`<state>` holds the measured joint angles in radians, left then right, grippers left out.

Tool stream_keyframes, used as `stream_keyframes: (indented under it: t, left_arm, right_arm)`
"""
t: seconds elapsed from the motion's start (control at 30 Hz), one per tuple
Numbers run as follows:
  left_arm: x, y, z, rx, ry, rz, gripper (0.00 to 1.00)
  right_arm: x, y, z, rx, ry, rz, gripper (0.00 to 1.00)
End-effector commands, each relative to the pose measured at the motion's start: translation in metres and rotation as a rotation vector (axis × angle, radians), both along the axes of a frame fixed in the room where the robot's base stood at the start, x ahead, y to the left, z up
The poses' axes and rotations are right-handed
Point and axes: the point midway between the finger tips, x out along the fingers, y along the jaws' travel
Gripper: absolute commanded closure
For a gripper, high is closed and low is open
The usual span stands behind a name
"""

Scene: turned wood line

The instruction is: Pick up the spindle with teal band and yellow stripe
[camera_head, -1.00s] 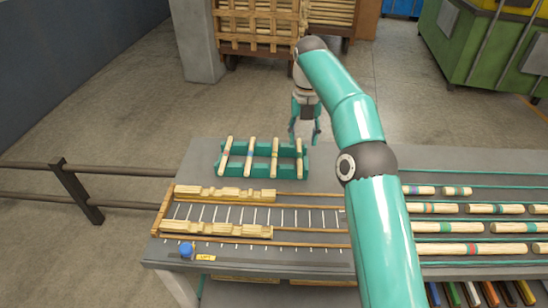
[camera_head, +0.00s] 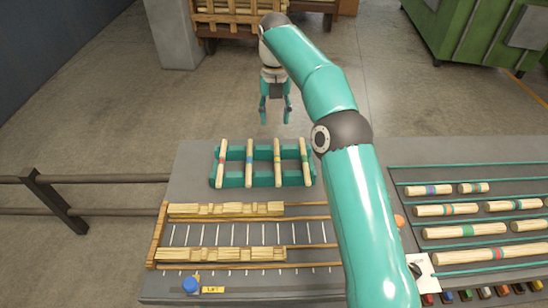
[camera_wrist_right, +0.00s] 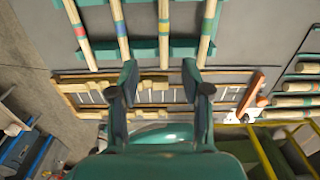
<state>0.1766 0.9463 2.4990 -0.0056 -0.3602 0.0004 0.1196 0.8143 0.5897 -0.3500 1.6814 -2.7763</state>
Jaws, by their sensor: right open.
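A teal rack (camera_head: 232,182) on the table holds several light wood spindles side by side. The third spindle from the left (camera_head: 278,172) has a yellowish mark and seems to be the one with teal band and yellow stripe; its mark is small, and it also shows in the right wrist view (camera_wrist_right: 163,45). The others in the rack carry reddish, blue and, at the far right, hard-to-read marks. My right gripper (camera_head: 275,116) is open and empty, beyond the rack's far edge, roughly in line with the third spindle. Its fingers (camera_wrist_right: 160,80) are apart from the spindles. My left gripper is out of sight.
A wooden-railed track (camera_head: 230,235) with wood pieces lies in front of the rack. More banded spindles (camera_head: 470,230) lie in rows at right. A blue knob (camera_head: 191,284) stands at the front left. My right arm covers the table's middle.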

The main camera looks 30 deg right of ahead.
Motion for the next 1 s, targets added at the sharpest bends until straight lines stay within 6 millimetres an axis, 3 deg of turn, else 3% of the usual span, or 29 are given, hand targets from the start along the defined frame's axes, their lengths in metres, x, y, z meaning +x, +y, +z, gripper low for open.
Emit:
stream_keyframes:
  t: [0.2,0.4,0.77,1.0]
  left_arm:
    - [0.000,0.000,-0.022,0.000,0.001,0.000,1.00]
    - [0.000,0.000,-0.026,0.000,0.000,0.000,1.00]
    - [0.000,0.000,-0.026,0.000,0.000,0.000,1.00]
    - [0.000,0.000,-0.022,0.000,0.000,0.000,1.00]
  right_arm:
    - [-0.006,-0.008,-0.049,0.001,0.005,-0.015,0.52]
    - [-0.007,-0.009,-0.086,0.001,0.006,-0.017,0.52]
    - [-0.007,-0.008,-0.114,0.002,0.008,-0.017,0.52]
    - [-0.007,-0.006,-0.148,0.002,0.008,-0.018,0.52]
